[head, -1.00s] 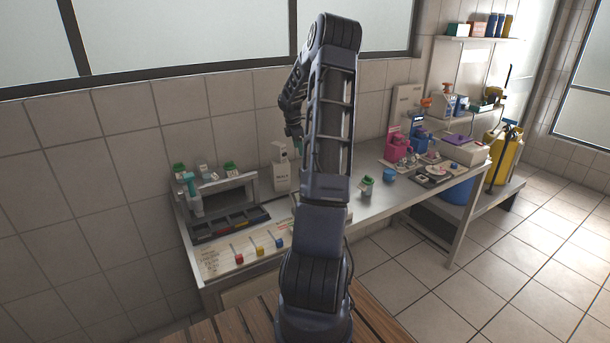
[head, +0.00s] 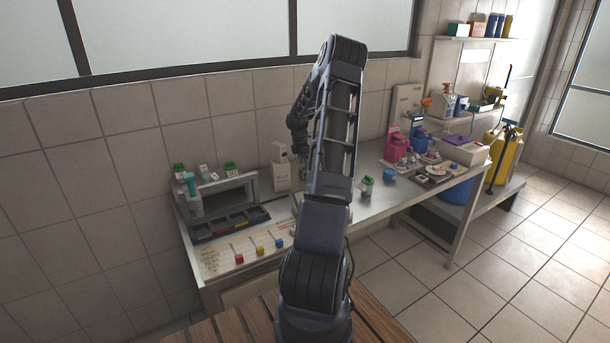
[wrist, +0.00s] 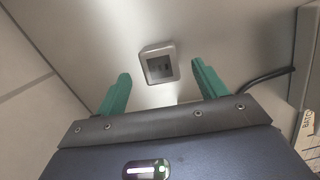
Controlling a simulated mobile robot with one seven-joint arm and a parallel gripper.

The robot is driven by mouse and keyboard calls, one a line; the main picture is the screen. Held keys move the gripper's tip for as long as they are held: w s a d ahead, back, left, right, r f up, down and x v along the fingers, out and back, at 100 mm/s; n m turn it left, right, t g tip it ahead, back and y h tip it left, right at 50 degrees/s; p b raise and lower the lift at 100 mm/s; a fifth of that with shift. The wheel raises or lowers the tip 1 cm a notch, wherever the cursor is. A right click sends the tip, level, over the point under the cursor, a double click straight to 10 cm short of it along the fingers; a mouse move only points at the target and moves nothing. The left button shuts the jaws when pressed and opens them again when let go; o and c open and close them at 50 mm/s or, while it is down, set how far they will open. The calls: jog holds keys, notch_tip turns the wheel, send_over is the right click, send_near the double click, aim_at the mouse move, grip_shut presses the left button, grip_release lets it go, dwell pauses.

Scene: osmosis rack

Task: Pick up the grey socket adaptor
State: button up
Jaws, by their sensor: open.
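The grey socket adaptor (wrist: 159,64) shows in the wrist view as a small boxy grey piece with a dark recessed face. It lies on the pale metal bench top (wrist: 90,35). My gripper (wrist: 163,83) is open, with its two green fingers on either side of the view and the adaptor ahead of and between their tips. The fingers do not appear to touch it. In the head view the adaptor is hidden behind my arm, and my gripper (head: 302,158) shows only in part, above the bench near the wall.
A white box (head: 281,177) stands left of my gripper. A black tray rack (head: 228,222) sits farther left. A green-lidded jar (head: 367,186) and a blue cup (head: 389,175) stand to the right. A black cable (wrist: 262,76) runs close to the right finger.

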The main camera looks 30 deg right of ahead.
jog(key=f, duration=0.4)
jog(key=shift+d, duration=0.25)
jog(key=shift+r, duration=0.1)
jog(key=c, duration=1.1)
